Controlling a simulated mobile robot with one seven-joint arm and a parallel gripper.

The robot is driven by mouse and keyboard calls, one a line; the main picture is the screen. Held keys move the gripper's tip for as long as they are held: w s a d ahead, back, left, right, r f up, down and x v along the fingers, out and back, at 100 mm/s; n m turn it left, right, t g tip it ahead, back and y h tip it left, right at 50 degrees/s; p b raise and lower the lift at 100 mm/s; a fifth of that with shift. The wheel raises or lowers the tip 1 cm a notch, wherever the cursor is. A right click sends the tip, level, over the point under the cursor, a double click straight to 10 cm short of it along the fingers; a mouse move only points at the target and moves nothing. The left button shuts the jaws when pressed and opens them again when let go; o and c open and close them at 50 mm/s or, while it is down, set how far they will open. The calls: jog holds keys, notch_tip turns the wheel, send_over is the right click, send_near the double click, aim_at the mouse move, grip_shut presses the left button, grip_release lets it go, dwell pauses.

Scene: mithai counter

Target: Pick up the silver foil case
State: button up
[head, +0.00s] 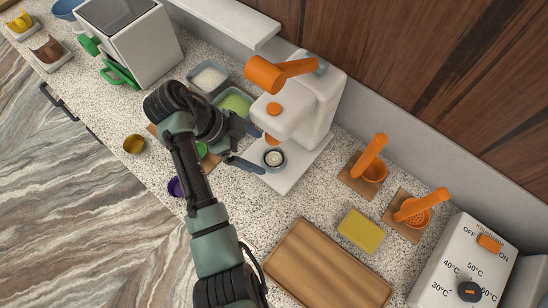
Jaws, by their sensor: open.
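A small round cup with a grey rim and pale contents (274,158) stands upright on the white base of the orange-and-white press, below its head. It looks like the silver foil case, though its material is hard to tell. My gripper (260,150) is open, its two dark fingers pointing right toward this cup. The cup is just beyond the fingertips; I cannot tell whether they touch it. Other small cases stand to the left: a gold one (134,144), a purple one (176,187) and a green one (201,149), the last partly hidden by my arm.
The white press (318,112) with its orange handle overhangs the cup. Trays of white (209,78) and green (235,101) contents stand behind my gripper. A wooden board (325,270), yellow block (361,231) and orange tools on wooden stands lie right.

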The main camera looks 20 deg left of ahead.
aim_at(278, 160)
jog(key=shift+p+x, duration=0.8)
jog(key=shift+x, duration=2)
jog(key=shift+w+r, duration=0.1)
jog(key=shift+r, duration=0.05)
jog(key=c, duration=1.5)
jog(key=shift+r, duration=0.1)
